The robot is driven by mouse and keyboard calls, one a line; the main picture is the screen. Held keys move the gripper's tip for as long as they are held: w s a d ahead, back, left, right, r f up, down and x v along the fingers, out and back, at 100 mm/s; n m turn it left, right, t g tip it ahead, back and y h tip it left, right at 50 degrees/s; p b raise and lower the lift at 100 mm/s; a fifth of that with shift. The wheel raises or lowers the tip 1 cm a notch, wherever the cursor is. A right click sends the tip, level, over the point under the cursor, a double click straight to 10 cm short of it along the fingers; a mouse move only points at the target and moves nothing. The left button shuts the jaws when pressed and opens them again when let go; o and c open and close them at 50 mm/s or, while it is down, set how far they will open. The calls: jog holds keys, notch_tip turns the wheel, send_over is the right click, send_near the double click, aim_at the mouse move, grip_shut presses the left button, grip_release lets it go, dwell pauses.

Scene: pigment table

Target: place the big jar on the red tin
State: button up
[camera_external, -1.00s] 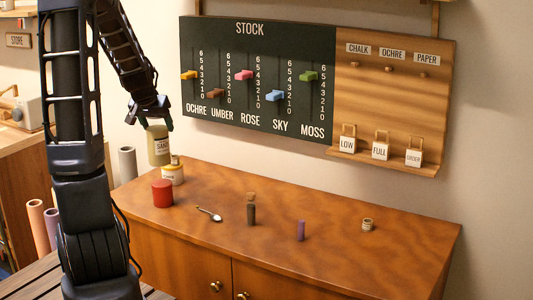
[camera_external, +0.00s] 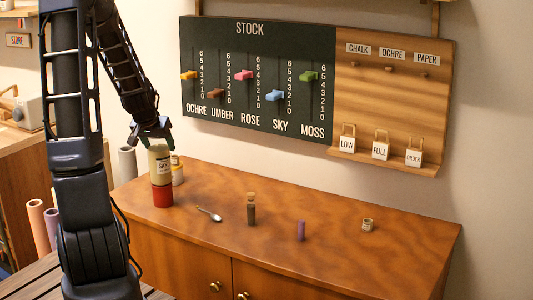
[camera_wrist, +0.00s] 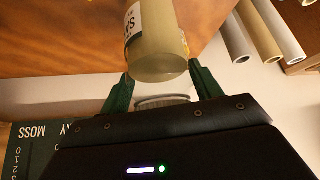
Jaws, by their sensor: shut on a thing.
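The big jar (camera_external: 160,163) is greenish-beige with a white label and hangs upright from my gripper (camera_external: 152,138). It is directly above the red tin (camera_external: 162,196) in the external view, its base at the tin's top. I cannot tell whether they touch. In the wrist view the jar (camera_wrist: 160,50) sits between the green fingertips of my gripper (camera_wrist: 160,88), which is shut on it. The red tin stands on the cabinet top and is not seen in the wrist view.
A white jar with a yellow band (camera_external: 177,172) stands just behind the red tin. A spoon (camera_external: 209,214), a corked bottle (camera_external: 251,209), a purple stick (camera_external: 301,230) and a small labelled pot (camera_external: 367,225) are farther right. The cabinet top (camera_external: 330,260) is otherwise clear.

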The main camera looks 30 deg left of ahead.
jog(key=o, duration=1.8)
jog(key=shift+c, duration=0.2)
jog(key=shift+v, duration=6.1)
jog(key=s+d+r+m+h, duration=0.1)
jog(key=s+d+r, duration=0.2)
jog(key=d, duration=0.6)
jog(key=s+d+r+m, duration=0.1)
jog(key=s+d+r, duration=0.15)
jog(key=d, duration=0.55)
jog(key=s+d+r+m, duration=0.1)
jog(key=s+d, duration=0.3)
jog(key=s, duration=0.4)
jog(key=s+d+r+m+g+h, duration=0.1)
jog(key=s+d, duration=0.4)
jog(key=s, duration=0.3)
jog(key=shift+r+g, duration=0.2)
jog(key=shift+g, duration=0.1)
jog(key=shift+d, duration=0.1)
